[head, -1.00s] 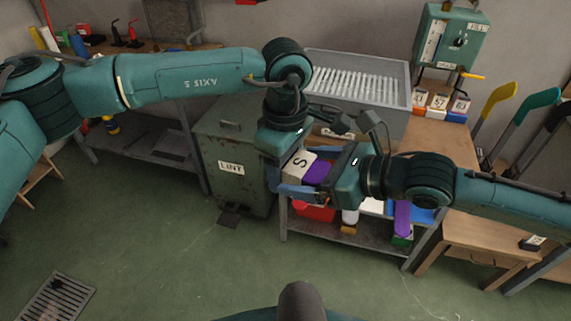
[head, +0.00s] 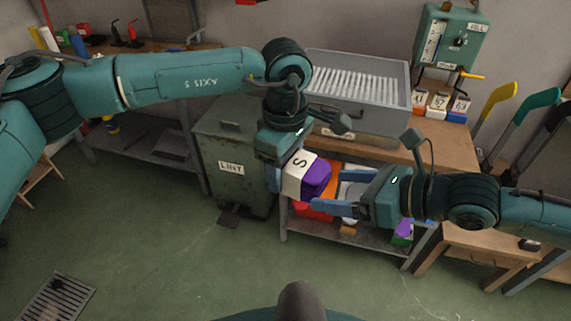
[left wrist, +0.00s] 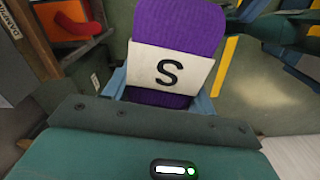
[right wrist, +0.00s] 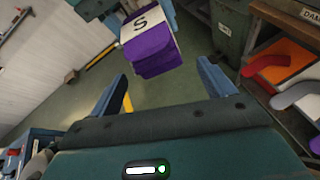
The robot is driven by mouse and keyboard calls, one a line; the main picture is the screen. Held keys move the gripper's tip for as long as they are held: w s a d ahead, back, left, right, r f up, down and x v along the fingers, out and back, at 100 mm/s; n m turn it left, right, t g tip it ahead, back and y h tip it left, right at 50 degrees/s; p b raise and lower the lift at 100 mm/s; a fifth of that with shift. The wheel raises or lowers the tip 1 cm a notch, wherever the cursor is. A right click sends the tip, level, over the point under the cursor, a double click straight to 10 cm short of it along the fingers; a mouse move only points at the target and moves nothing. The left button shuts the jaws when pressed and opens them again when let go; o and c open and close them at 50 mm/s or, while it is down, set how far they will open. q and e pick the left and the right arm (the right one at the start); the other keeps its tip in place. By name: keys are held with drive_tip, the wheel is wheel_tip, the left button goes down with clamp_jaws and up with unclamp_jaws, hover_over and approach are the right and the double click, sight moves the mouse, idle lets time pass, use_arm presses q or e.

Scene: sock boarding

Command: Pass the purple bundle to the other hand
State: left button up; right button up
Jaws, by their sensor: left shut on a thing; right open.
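The purple bundle (head: 317,179) has a white band marked with a black S. My left gripper (head: 283,172) is shut on it and holds it in the air, with its fingers at the band's sides in the left wrist view (left wrist: 175,32). My right gripper (head: 334,190) is open and empty, just right of the bundle and apart from it. In the right wrist view the bundle (right wrist: 155,52) is ahead of the open fingers, tilted, its purple end facing them.
A green LINT bin (head: 232,150) is left of the bundle. The green floor in front is clear.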

drive_tip(key=s+a+f+m+t, duration=0.25)
drive_tip(key=f+m, duration=0.35)
drive_tip(key=m, duration=0.5)
drive_tip(key=s+a+f+m+t, duration=0.1)
drive_tip(key=a+f+m, duration=0.2)
drive_tip(key=f+m, duration=0.65)
drive_tip(key=s+d+f+m+h, duration=0.3)
drive_tip(key=d+m, duration=0.3)
drive_tip(key=m, duration=0.5)
drive_tip(key=s+d+f+m+t+h, duration=0.1)
drive_tip(key=s+d+f+m+h, duration=0.3)
drive_tip(key=m, duration=0.7)
drive_tip(key=shift+d+f+h, duration=0.6)
drive_tip(key=shift+d+h, duration=0.2)
drive_tip(key=shift+d, duration=0.3)
drive_tip(key=shift+s, duration=0.1)
